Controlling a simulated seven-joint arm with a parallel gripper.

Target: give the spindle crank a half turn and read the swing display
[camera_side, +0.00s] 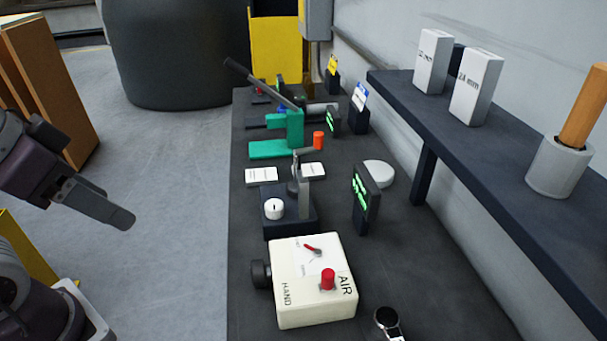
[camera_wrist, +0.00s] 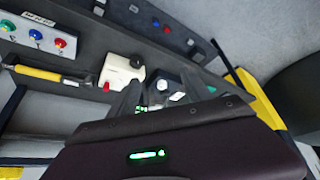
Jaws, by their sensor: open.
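The spindle crank (camera_side: 308,153), a grey arm with an orange knob (camera_side: 318,140), stands on a dark base (camera_side: 291,222) with a white dial on the bench. A dark display (camera_side: 366,192) with green lines stands right of it, angled; its text is too small to read. I cannot tell for sure that it is the swing display. My gripper (camera_side: 124,217) is at the left, well apart from the crank and over the floor side of the bench. In the wrist view my open, empty gripper (camera_wrist: 158,88) points toward the bench, and its fingers partly hide the fixtures.
A cream HAND/AIR box (camera_side: 315,290) with a red knob sits in front of the crank base. A green lever press (camera_side: 290,135) stands behind. White cards (camera_side: 262,175) lie near the crank. A shelf (camera_side: 500,130) overhangs the right. The floor between arm and bench is clear.

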